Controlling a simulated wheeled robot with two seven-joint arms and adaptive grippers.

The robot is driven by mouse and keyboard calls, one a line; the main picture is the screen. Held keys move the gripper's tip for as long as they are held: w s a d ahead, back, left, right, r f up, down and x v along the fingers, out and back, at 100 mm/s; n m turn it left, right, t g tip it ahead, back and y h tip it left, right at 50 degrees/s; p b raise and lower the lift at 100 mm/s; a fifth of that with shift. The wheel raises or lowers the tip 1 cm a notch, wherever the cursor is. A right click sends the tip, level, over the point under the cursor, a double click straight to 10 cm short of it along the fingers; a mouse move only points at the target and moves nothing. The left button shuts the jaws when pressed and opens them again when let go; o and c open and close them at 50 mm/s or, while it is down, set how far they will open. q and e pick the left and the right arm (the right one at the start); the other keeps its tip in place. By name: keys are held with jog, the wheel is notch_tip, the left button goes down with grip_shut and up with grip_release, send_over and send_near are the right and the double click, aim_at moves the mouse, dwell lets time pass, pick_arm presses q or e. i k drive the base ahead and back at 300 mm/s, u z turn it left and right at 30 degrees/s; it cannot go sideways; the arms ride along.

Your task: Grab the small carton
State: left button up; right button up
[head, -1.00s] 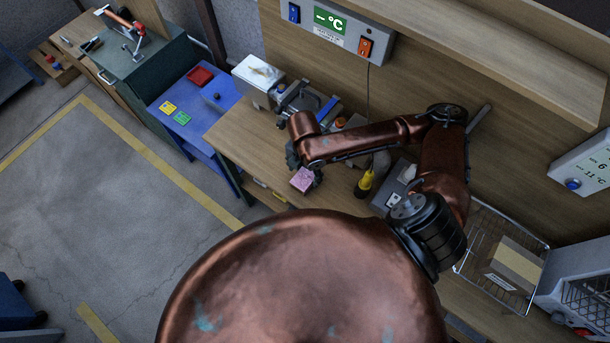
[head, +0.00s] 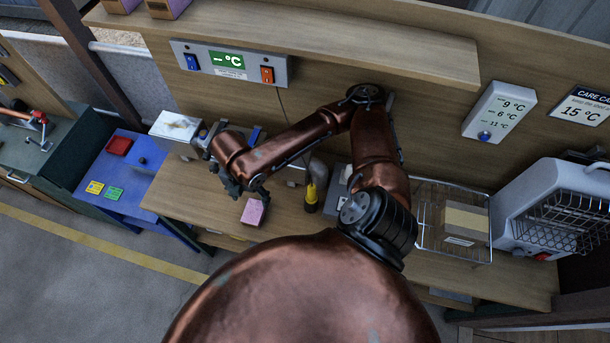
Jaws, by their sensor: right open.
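The small carton (head: 253,212) is a pink box on the wooden bench (head: 185,205), near its front edge. My right gripper (head: 248,191) is dark and reaches in at the end of my copper-coloured arm. It is open, with its fingers just behind and above the carton in the picture. I cannot tell whether a finger touches the carton. My left gripper is not in view.
A yellow-and-black bottle (head: 311,198) stands right of the carton. A wire tray (head: 427,240) holding a brown box (head: 466,222) is further right, beside a white machine (head: 545,205). A white box (head: 177,128) is at the left. A blue table (head: 120,175) adjoins the bench.

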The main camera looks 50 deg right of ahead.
aim_at(458, 224)
jog(key=k, duration=0.85)
jog(key=u, duration=0.05)
